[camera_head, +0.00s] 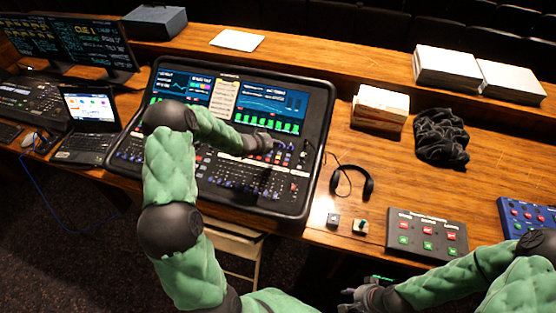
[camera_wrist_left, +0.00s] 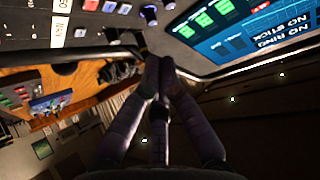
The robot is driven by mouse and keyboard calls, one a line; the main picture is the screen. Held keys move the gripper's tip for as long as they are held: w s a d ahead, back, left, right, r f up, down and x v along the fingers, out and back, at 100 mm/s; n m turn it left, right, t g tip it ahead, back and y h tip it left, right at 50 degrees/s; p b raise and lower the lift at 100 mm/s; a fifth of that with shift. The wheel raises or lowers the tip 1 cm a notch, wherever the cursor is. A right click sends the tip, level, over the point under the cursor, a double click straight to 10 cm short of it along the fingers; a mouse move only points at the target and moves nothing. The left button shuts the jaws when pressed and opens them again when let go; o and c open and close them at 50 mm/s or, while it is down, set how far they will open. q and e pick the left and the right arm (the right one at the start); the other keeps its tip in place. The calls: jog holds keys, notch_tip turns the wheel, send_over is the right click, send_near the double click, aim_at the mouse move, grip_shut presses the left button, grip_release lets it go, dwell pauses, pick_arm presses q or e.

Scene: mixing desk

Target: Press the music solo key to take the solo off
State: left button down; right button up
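The mixing desk (camera_head: 318,120) has a dark frame, two lit screens and many faders and keys. My left gripper (camera_head: 266,143) is over the right part of its key panel, just below the right screen. In the left wrist view my left gripper (camera_wrist_left: 157,68) has its fingers together, with nothing seen between them, tips close to the panel. Coloured keys, among them a red key (camera_wrist_left: 62,5) and a blue key (camera_wrist_left: 108,6), lie near the tips. I cannot tell which is the music solo key. My right gripper (camera_head: 362,294) is low, off the table's front edge; its finger state is unclear.
Headphones (camera_head: 353,181) and two small blocks lie right of the desk. A grey button box (camera_head: 427,234) and a blue button box (camera_head: 527,216) stand further right. A laptop (camera_head: 88,125) is at the left. Books (camera_head: 380,107) and a black cloth (camera_head: 441,137) lie behind.

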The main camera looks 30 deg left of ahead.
pick_arm(q)
jog(key=b, duration=0.4)
send_over(280, 154)
jog(key=s, duration=0.3)
notch_tip(280, 154, down, 5)
jog(key=shift+s+a+f, duration=0.1)
jog(key=shift+a+f, duration=0.05)
jog(key=shift+f, duration=0.05)
jog(key=shift+f+b, duration=0.6)
jog(key=shift+f, duration=0.15)
jog(key=shift+f, duration=0.15)
jog(key=shift+f, duration=0.3)
jog(key=shift+f, duration=0.2)
dwell(0.5)
jog(key=shift+r, duration=0.1)
jog(key=shift+r+p, duration=0.45)
jog(key=shift+r, duration=0.15)
jog(key=shift+s+r+p, duration=0.2)
jog(key=shift+r+p, duration=2)
jog(key=shift+r, duration=0.3)
